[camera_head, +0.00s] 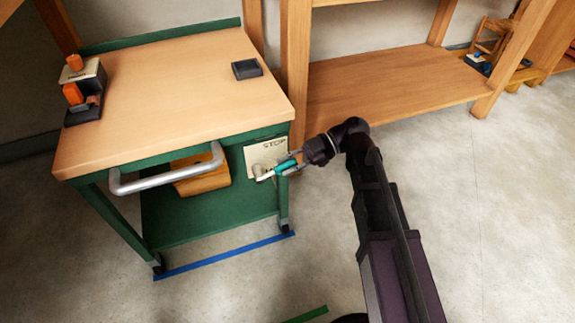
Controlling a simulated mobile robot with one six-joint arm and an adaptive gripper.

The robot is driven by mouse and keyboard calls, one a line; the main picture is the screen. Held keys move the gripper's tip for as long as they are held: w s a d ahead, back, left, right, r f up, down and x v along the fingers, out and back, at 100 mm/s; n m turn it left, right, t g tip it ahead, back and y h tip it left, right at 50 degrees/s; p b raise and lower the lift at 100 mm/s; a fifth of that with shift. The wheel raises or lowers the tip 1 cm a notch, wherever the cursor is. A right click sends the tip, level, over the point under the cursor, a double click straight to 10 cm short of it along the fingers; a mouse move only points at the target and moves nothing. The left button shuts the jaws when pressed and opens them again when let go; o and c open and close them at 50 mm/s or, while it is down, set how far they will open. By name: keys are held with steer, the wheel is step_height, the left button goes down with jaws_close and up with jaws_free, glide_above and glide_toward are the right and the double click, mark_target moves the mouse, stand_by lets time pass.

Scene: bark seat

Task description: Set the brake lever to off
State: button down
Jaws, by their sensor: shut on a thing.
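The brake lever is a small teal handle (287,168) on the front right of a green cart (215,203). It sits by a cream plate (262,155) marked "STOP". A pale knob (260,171) shows at the handle's left end. My gripper (289,166) reaches in from the right and is shut on the teal handle. The fingers partly hide it. Any "off" marking is hidden or too small to read.
The cart has a wooden top (170,90), a grey push bar (168,176) at its front and castors. A blue floor line (225,257) runs before it. A wooden bench (390,85) stands behind my arm. The floor at right is clear.

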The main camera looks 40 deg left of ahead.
steer(key=shift+w, duration=0.1)
steer(key=c, duration=0.5)
jaws_free()
